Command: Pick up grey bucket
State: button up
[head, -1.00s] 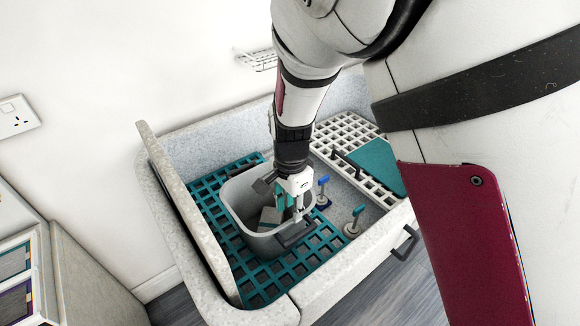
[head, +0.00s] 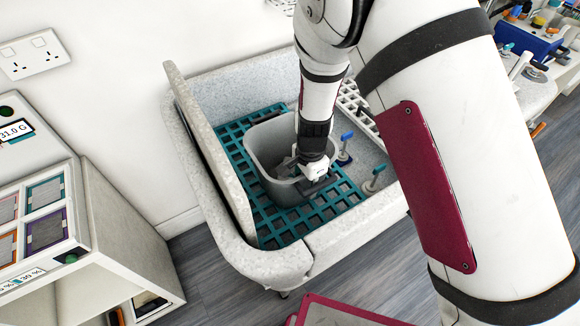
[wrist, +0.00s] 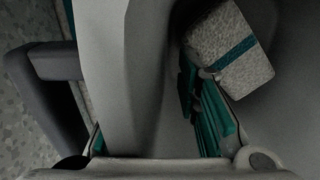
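The grey bucket (head: 262,140) stands upright on a teal grid in a speckled basin. A dark grey handle (head: 318,185) sticks out on its near right side, and it also shows in the wrist view (wrist: 45,85). My gripper (head: 312,174) points down at that side's rim. In the wrist view, my gripper (wrist: 155,135) straddles the bucket's wall (wrist: 130,75), one teal finger inside and one outside. The fingers look spread; firm contact does not show. A grey block with a teal band (wrist: 230,48) lies inside the bucket.
The teal grid (head: 270,228) covers the basin floor. A tall speckled panel (head: 210,150) rises left of the bucket. Blue-topped (head: 346,145) and teal-topped (head: 374,178) fittings stand close on its right. A white cabinet (head: 60,200) is at left.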

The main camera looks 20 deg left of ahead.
jog(key=shift+c, duration=0.2)
grip_shut()
